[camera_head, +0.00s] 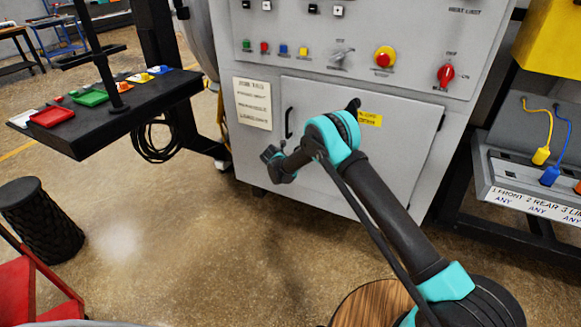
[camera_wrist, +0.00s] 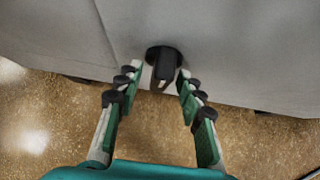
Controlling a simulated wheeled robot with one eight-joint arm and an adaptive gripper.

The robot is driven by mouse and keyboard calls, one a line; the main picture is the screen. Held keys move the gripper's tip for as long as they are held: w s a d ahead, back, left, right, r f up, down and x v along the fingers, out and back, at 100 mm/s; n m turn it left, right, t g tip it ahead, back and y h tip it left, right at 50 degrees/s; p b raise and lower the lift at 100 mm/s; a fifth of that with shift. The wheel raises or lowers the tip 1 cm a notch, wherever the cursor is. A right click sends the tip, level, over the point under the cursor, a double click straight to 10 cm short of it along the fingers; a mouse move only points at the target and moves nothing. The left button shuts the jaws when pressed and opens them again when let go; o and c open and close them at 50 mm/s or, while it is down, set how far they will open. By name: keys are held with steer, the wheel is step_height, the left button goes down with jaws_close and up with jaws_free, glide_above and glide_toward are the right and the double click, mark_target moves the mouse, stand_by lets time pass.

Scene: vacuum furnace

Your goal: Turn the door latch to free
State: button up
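The door latch (camera_wrist: 164,64) is a black knob with a short lever on a grey panel in the wrist view. My gripper (camera_wrist: 160,82) is open, its green and grey fingers with black pads on either side of the lever. I see gaps on both sides; whether any pad touches is unclear. In the head view the furnace door (camera_head: 395,155) is a flat grey panel that appears closed, with a black bar handle (camera_head: 288,122). A small black piece (camera_head: 353,105) shows above my arm beside a yellow label (camera_head: 369,118). My gripper's fingers cannot be made out there.
A control panel (camera_head: 350,50) with buttons and a red-yellow stop knob is above the door. A black shelf with coloured trays (camera_head: 110,105) stands left. A connector rack (camera_head: 530,200) with yellow and blue plugs stands right. The floor in front is mostly clear.

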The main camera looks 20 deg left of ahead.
steer(key=shift+c, duration=0.6)
jaws_close()
steer(key=y, duration=0.1)
steer(key=m+y, duration=0.1)
steer(key=shift+d+m+y, duration=0.2)
steer(key=shift+m+y, duration=0.1)
steer(key=shift+y, duration=0.1)
steer(key=m+t+y, duration=0.1)
steer(key=y, duration=0.1)
steer(key=shift+d+m+y, duration=0.1)
steer(key=shift+m+y, duration=0.2)
steer(key=shift+y, duration=0.1)
steer(key=m+t+y, duration=0.1)
steer(key=m+y, duration=0.1)
steer(key=y, duration=0.1)
steer(key=shift+f, duration=0.2)
steer(key=shift+m+t+y, duration=0.8)
steer(key=shift+m+y, duration=0.4)
steer(key=shift+y, duration=0.1)
